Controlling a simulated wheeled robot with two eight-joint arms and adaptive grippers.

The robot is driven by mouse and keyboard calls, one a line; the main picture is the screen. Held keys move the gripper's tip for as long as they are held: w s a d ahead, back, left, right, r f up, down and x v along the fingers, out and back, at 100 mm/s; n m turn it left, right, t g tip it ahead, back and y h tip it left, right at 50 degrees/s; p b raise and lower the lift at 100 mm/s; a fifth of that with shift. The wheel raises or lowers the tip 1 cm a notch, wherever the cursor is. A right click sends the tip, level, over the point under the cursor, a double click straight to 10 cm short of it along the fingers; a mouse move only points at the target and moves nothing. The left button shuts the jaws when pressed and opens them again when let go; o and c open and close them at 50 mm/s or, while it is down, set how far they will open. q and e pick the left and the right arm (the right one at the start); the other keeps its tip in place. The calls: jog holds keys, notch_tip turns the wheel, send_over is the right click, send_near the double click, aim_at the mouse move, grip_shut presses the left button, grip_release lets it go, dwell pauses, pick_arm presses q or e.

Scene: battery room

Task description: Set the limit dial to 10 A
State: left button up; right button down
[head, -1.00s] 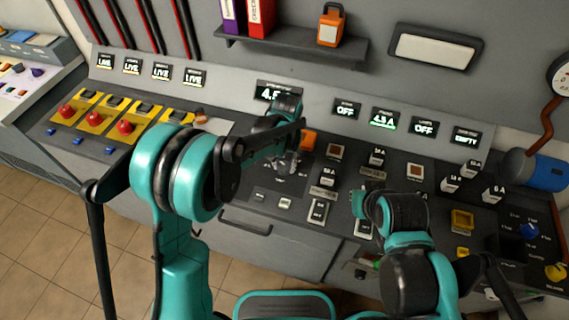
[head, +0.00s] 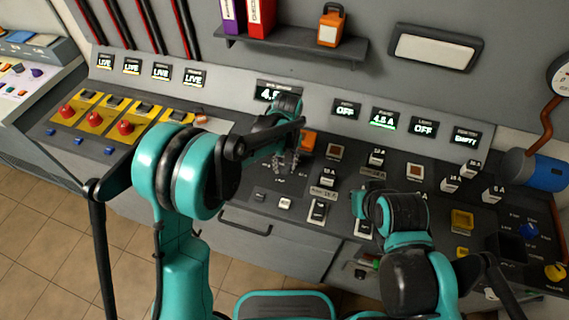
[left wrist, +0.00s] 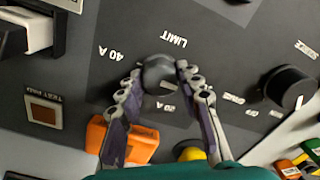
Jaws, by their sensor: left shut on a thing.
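The limit dial (left wrist: 158,72) is a dark round knob on the black panel, with the labels LIMIT, 40 A and 20 A around it in the left wrist view. My left gripper (left wrist: 160,84) is shut on the dial, one finger on each side. In the head view my left gripper (head: 285,163) is at the panel below the large display (head: 279,91), and the dial is hidden there. The dial's exact setting is not clear. My right gripper is mostly hidden behind my right arm near the panel's middle, and its jaws cannot be made out.
An orange switch (left wrist: 122,140) and another black knob (left wrist: 290,88) flank the dial in the left wrist view. A drawer handle (head: 246,222) is on the front face below.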

aim_at(285, 165)
dwell(0.3)
pick_arm(q)
jog(key=o, duration=1.2)
jog(key=shift+c, duration=0.2)
notch_tip(285, 165, up, 12)
jog(key=shift+d, duration=0.2)
jog(key=shift+w, duration=0.1)
